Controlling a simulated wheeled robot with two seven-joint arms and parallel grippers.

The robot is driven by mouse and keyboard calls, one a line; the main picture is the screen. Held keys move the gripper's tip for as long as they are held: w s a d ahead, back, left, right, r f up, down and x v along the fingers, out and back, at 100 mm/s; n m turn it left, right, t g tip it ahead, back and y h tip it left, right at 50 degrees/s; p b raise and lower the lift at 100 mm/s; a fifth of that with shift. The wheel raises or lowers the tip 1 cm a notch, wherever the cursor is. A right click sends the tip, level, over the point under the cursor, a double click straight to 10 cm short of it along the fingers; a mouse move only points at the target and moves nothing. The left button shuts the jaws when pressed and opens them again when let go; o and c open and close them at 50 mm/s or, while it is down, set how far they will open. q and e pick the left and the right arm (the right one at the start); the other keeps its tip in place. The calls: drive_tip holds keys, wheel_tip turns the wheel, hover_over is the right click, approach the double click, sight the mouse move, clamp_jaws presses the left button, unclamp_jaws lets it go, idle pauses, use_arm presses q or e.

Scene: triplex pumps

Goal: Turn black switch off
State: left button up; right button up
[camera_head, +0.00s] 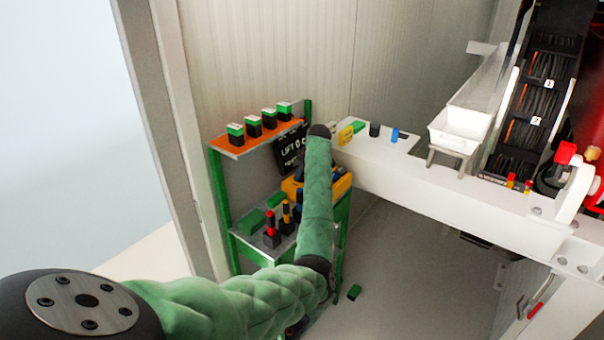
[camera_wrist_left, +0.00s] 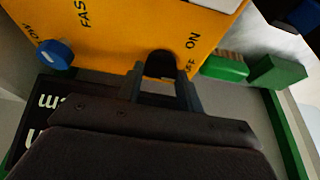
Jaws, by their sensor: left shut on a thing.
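A yellow-orange panel (camera_wrist_left: 125,30) fills the top of the left wrist view, with a blue knob (camera_wrist_left: 55,55) at left and printed words including "ON" and a partly covered "OFF". The black switch (camera_wrist_left: 160,62) is on this panel beside these words. My left gripper (camera_wrist_left: 160,80) is shut on the black switch, one finger on each side. The switch's exact angle is hard to tell. In the head view the yellow box (camera_head: 340,187) sits on a green-framed shelf, partly hidden by my green left arm, and the gripper's fingers cannot be made out. My right gripper is not in view.
Green blocks (camera_wrist_left: 277,72) lie beside the panel. The upper shelf (camera_head: 262,138) holds several green-and-black switches, and a black sign (camera_head: 290,148) hangs near it. A white beam (camera_head: 420,195) runs to the right.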

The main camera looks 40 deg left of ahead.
use_arm(q)
drive_tip(key=o, duration=0.7)
drive_tip(key=shift+r, duration=0.1)
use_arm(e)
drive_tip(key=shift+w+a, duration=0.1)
use_arm(q)
drive_tip(key=shift+d+r, duration=0.1)
drive_tip(key=shift+r, duration=0.05)
drive_tip(key=shift+w+d+r+b, duration=0.1)
drive_tip(key=shift+d+r+b, duration=0.05)
drive_tip(key=shift+r+b, duration=0.25)
drive_tip(key=b+v, duration=0.2)
drive_tip(key=v, duration=0.4)
drive_tip(key=shift+r, duration=0.25)
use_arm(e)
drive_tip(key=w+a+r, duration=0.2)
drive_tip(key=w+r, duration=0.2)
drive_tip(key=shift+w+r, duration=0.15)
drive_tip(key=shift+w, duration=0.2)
use_arm(q)
drive_tip(key=shift+d, duration=0.1)
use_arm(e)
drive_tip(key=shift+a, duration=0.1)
